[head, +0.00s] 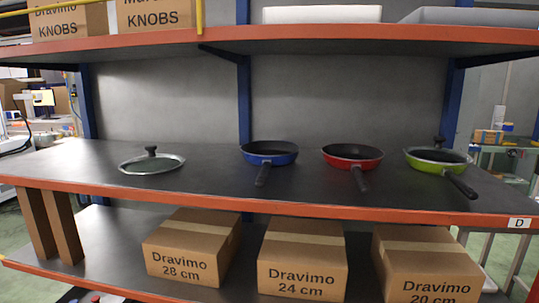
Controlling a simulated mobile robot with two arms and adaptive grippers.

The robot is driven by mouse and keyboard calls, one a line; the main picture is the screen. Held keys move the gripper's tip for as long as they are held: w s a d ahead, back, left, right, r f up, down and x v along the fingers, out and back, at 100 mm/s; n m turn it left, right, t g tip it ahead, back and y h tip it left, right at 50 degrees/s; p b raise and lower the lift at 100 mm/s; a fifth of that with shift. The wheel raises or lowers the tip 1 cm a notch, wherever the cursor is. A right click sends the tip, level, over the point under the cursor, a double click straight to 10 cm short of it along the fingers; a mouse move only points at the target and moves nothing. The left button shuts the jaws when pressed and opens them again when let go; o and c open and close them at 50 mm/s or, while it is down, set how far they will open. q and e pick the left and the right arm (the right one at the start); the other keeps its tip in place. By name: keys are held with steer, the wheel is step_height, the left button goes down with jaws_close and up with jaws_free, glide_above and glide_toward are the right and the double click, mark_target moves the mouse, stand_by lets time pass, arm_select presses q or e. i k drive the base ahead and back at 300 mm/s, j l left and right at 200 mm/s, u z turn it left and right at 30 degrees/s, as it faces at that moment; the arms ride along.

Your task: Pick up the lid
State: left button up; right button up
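A round glass lid (152,163) with a pale rim and a black knob lies knob-up on the dark middle shelf, at the left of the head view. A green pan (460,165) at the right of the same shelf has a black knob rising above it, which looks like that of another lid on or behind the pan. Neither of my grippers shows in the head view.
A blue pan (270,153) and a red pan (352,157) stand on the middle shelf (215,178), handles toward the front. Cardboard boxes (303,262) stand below. The upper shelf (330,38) overhangs the back. Shelf space around the lid is clear.

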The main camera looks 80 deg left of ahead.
mark_target(153, 163)
steer(key=l+u, duration=0.1)
steer(key=u, duration=3.4)
steer(key=j, duration=0.3)
steer(key=i+j+z, duration=0.15)
steer(key=j, duration=0.2)
